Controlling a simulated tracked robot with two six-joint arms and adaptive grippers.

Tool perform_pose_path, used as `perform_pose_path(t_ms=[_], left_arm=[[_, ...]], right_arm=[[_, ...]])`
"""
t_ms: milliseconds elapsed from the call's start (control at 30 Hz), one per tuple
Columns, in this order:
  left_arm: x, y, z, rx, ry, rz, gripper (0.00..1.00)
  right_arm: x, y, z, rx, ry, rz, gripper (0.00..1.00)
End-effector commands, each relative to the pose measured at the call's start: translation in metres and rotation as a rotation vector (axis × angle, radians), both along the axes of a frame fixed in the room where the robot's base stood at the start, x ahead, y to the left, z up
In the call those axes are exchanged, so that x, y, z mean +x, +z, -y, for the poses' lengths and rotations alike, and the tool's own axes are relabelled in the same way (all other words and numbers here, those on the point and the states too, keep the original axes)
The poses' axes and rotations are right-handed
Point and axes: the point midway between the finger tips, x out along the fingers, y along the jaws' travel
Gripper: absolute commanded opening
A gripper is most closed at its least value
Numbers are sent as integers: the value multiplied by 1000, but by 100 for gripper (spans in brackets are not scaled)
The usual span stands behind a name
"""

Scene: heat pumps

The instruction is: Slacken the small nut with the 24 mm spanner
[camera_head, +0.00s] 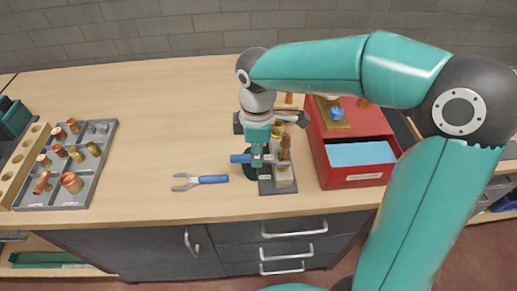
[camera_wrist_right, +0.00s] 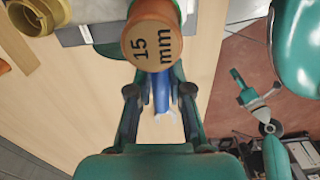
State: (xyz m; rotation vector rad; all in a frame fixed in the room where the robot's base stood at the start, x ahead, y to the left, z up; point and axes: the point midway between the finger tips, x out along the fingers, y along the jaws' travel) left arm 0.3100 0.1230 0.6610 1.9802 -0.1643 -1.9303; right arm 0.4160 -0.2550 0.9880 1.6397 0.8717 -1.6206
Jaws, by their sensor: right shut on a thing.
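My right gripper (camera_head: 254,161) is shut on a blue-handled spanner (camera_head: 240,158) above the bench's front part. The spanner's grey open jaw (camera_head: 276,160) points right, at the fitting with an upright copper pipe (camera_head: 285,143) on a small stand (camera_head: 278,188). I cannot tell whether the jaw sits around the small nut, which is hidden or too small to make out. In the right wrist view, the blue handle (camera_wrist_right: 161,92) lies between the fingers, beyond a copper end marked "15 mm" (camera_wrist_right: 152,42). My left gripper is not in view.
A red box (camera_head: 352,180) stands close on the right. A grey tray (camera_head: 98,163) of copper and brass fittings is at the far left.

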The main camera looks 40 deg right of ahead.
Motion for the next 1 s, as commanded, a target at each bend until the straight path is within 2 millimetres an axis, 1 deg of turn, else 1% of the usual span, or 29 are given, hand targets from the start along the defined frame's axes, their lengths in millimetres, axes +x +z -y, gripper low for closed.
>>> perform_pose_path(t_ms=[1000], left_arm=[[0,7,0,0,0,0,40]], right_arm=[[-17,0,-10,3,300,-1,0]])
